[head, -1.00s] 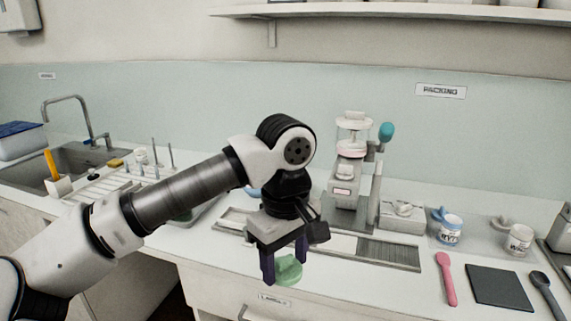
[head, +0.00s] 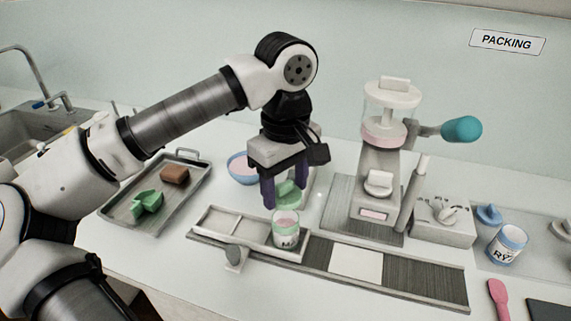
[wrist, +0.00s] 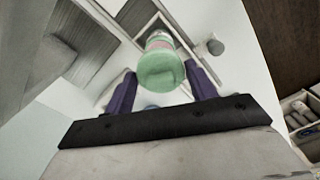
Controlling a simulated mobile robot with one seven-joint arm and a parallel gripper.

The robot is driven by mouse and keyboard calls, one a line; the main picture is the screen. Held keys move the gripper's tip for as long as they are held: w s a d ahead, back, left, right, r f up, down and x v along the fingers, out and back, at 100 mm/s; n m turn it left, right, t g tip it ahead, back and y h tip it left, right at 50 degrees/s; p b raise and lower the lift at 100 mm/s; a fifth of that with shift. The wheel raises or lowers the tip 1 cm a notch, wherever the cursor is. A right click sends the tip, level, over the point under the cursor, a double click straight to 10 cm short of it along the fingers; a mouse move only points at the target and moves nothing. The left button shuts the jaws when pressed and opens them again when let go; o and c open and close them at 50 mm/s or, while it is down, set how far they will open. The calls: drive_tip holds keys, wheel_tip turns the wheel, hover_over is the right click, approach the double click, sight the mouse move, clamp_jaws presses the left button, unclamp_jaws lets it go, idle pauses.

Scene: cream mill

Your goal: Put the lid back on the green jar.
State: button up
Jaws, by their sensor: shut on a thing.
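My gripper (head: 285,203) points down and is shut on a green lid (head: 288,190), held between its purple fingers. The lid also fills the space between the fingers in the wrist view (wrist: 160,71). The green jar (head: 286,236) is a small clear jar with a green band and a dark-lettered label. It stands upright, its pink contents showing at the open top. In the head view the lid is just above and slightly behind the jar's mouth, apart from it. In the wrist view the jar (wrist: 159,38) shows beyond the lid, which hides much of it.
The jar stands at a shallow pale tray (head: 223,222) with compartments. A small grey-topped piece (head: 235,257) is in front. A bowl of pink (head: 242,169) is behind my gripper. A metal tray (head: 124,206) is left; a press (head: 376,185) stands right. A blue-marked jar (head: 506,246) is farther right.

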sight(286, 209)
drive_tip(key=shift+w, duration=0.1)
drive_tip(key=shift+s+f+b, duration=0.2)
drive_tip(key=shift+f+b, duration=0.25)
drive_tip(key=shift+f, duration=0.2)
drive_tip(key=shift+w+f+b, duration=0.1)
drive_tip(key=shift+f+b, duration=1.15)
drive_tip(key=shift+f, duration=0.3)
drive_tip(key=shift+b, duration=0.35)
drive_tip(key=shift+f+b, duration=0.65)
drive_tip(key=shift+b, duration=0.2)
idle(1.0)
drive_tip(key=o, duration=1.4)
drive_tip(key=shift+o, duration=0.2)
